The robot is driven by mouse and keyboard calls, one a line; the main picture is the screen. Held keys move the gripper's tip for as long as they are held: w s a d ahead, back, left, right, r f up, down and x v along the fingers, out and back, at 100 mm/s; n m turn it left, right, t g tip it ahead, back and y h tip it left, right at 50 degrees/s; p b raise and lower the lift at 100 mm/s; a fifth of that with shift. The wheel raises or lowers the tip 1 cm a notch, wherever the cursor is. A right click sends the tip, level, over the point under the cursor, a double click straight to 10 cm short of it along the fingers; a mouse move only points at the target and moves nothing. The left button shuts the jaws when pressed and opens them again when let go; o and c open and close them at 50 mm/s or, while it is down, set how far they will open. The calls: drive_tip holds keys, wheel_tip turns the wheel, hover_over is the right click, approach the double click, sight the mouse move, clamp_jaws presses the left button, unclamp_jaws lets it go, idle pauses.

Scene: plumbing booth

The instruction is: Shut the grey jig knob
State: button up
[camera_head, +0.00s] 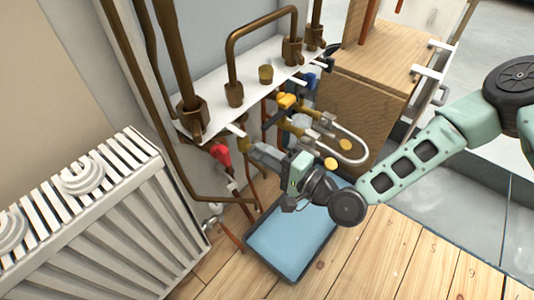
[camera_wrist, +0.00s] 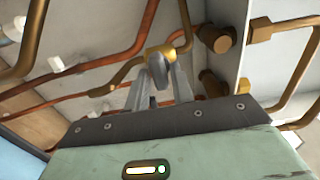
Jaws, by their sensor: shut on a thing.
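The grey jig knob (camera_wrist: 157,62) shows in the wrist view as a small grey handle in front of a brass valve body (camera_wrist: 168,47). My gripper (camera_wrist: 158,84) has its two grey fingers close on either side of the knob and is shut on it. In the head view my gripper (camera_head: 256,149) reaches left below the white pipe shelf, to the right of a red knob (camera_head: 221,154). The grey knob cannot be made out there, and its turn angle is hard to tell.
A yellow knob (camera_head: 287,100) and a blue knob (camera_head: 325,63) sit farther along the pipes. A white radiator (camera_head: 110,215) stands at left. A blue tray (camera_head: 285,245) lies on the floor below my gripper. A wooden cabinet (camera_head: 360,115) stands behind.

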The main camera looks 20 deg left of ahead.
idle(0.3)
drive_tip(key=o, duration=0.8)
drive_tip(key=p+v, duration=0.3)
drive_tip(key=v, duration=1.4)
drive_tip(key=shift+d, duration=0.25)
